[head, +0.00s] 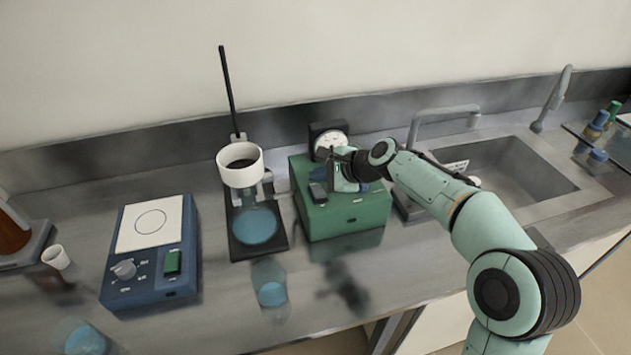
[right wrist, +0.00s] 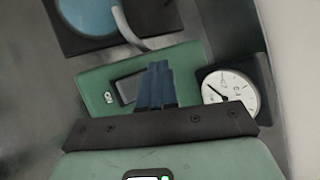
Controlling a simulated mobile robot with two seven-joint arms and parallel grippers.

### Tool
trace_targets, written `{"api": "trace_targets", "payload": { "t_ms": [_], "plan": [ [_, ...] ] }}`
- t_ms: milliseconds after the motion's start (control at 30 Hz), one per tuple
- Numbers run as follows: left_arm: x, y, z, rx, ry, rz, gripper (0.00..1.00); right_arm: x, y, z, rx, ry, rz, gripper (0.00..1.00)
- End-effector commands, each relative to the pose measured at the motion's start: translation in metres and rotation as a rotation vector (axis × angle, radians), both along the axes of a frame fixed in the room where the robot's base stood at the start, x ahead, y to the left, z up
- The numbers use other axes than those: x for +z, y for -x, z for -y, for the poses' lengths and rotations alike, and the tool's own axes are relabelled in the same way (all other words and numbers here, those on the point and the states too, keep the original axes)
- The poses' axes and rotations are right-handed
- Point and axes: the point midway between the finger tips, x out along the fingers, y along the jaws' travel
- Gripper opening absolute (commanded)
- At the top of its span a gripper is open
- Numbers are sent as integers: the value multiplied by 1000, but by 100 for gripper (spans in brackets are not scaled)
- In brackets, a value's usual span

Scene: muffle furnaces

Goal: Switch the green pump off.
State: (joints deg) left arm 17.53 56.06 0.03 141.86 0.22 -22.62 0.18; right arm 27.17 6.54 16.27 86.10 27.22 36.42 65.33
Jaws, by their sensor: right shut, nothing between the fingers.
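The green pump (head: 345,218) is a box on the steel bench in the head view. A dark rocker switch (head: 318,192) sits on the left of its top. In the right wrist view the pump (right wrist: 98,80) shows beyond my fingers, with the dark switch (right wrist: 128,90) just left of them and a small white mark beside it. My right gripper (head: 331,180) is shut and empty over the pump's top, close to the switch; it also shows in the right wrist view (right wrist: 158,70). I cannot tell whether it touches the switch, or which way the switch is tipped. My left gripper is not in view.
A round gauge (head: 329,143) stands behind the pump. A blue hotplate (head: 150,285) is further left. The sink (head: 515,170) is to the right.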

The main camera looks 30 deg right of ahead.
Motion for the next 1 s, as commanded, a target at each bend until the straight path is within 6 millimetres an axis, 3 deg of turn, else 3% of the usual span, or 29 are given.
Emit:
{"api": "trace_targets", "payload": {
  "t_ms": [367,800,1000],
  "plan": [
    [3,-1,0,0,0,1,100,3,0,0,0,0,-1,0],
    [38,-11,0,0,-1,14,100,46,6,-2,1,-1,0,0],
    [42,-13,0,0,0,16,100,50,7,-2,0,0,-1,0]
  ]
}}
